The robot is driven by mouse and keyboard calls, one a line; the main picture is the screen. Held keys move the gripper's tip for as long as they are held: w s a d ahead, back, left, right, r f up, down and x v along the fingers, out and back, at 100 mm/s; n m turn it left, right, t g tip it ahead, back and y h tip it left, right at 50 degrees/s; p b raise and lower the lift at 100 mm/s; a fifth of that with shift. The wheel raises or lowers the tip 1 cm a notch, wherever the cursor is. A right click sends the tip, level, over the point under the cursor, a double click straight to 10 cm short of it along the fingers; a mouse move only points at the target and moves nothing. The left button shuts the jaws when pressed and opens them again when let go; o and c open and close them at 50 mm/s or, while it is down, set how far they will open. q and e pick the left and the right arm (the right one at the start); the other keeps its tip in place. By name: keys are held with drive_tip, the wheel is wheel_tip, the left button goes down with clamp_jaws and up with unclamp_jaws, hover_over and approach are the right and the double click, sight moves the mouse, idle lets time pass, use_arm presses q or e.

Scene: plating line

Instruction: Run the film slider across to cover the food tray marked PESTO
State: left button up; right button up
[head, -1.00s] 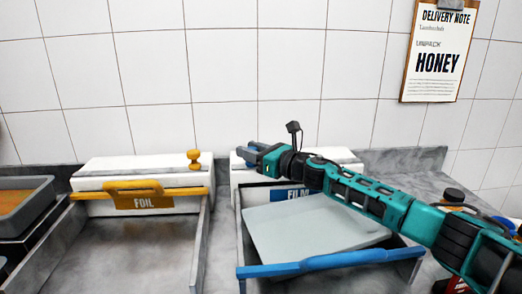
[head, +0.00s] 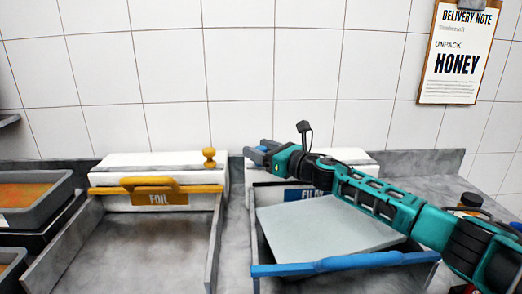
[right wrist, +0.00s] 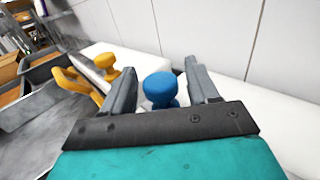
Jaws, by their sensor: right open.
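The film dispenser is a white box (head: 358,157) with a blue FILM label (head: 299,195), partly hidden behind my right arm. A blue knob (right wrist: 160,88), apparently the film slider, stands on the box top. My right gripper (head: 257,156) is open at the left end of that box. In the right wrist view, its two fingers (right wrist: 160,82) stand either side of the knob, with gaps visible. A blue handle bar (head: 345,262) lies at the front of the film frame, with a pale sheet (head: 325,232) behind it. No PESTO marking is readable. My left gripper is out of view.
Left of it stands the foil box (head: 150,162) with a yellow knob (head: 209,157) and yellow handle bar (head: 150,184). Grey trays, one with orange food (head: 35,195), are at far left. A tiled wall with a HONEY delivery note (head: 456,52) rises behind.

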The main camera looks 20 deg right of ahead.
drive_tip(key=b+v, duration=0.1)
drive_tip(key=v, duration=1.2)
drive_tip(key=shift+b, duration=0.35)
drive_tip(key=shift+a, duration=0.1)
